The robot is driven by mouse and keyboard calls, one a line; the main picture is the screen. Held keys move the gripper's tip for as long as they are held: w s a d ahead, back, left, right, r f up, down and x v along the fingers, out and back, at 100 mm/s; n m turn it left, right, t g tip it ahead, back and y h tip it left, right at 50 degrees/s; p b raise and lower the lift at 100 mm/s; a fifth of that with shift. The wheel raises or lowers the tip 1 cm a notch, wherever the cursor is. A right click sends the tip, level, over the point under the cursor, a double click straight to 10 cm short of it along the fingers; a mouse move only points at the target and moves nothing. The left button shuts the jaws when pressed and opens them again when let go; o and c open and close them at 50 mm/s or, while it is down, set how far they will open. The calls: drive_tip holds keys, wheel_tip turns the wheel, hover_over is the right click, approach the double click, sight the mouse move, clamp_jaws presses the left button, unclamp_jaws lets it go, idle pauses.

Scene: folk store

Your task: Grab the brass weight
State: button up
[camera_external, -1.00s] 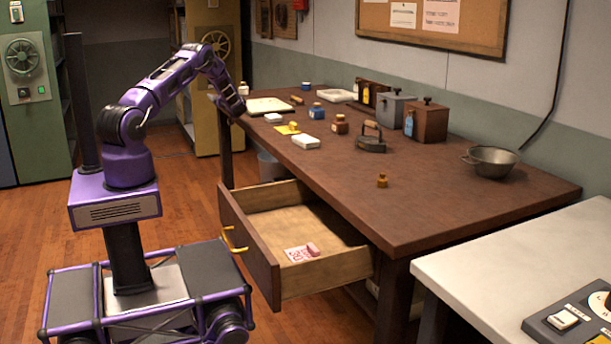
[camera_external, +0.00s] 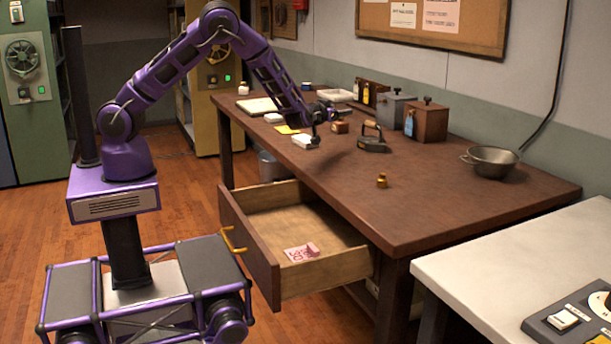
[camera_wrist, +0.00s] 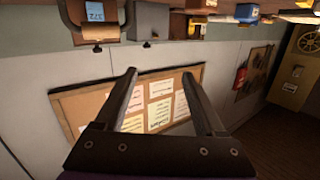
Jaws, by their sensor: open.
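The brass weight (camera_external: 382,180) is a small knobbed piece standing upright on the brown table (camera_external: 440,205), near its front edge in the external view. I cannot make it out in the wrist view. My gripper (camera_external: 320,124) is above the table, to the left of and behind the weight in the picture, clearly apart from it. In the wrist view my gripper (camera_wrist: 159,74) has its two fingers spread with nothing between them.
A flat iron (camera_external: 372,140) stands behind the weight, and a metal bowl (camera_external: 490,161) is to its right. An open drawer (camera_external: 290,225) juts from the table front. The table around the weight is clear.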

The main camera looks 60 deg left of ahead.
drive_tip(key=s+d+m+h, duration=0.25)
drive_tip(key=s+d, duration=0.35)
drive_tip(key=d, duration=0.5)
drive_tip(key=s+d+m+h+p, duration=0.15)
drive_tip(key=s+d+h, duration=0.35)
drive_tip(key=d, duration=0.5)
drive_tip(key=s+d+m+h, duration=0.25)
drive_tip(key=s+d, duration=0.45)
drive_tip(key=d, duration=0.4)
approach(379, 179)
drive_tip(key=w, duration=0.3)
drive_tip(key=shift+w+f+g, duration=0.3)
drive_tip(key=shift+w+f, duration=0.05)
drive_tip(key=shift+x, duration=3)
drive_tip(key=shift+s+d+f, duration=0.1)
drive_tip(key=shift+f, duration=0.05)
drive_tip(key=shift+c, duration=0.2)
clamp_jaws()
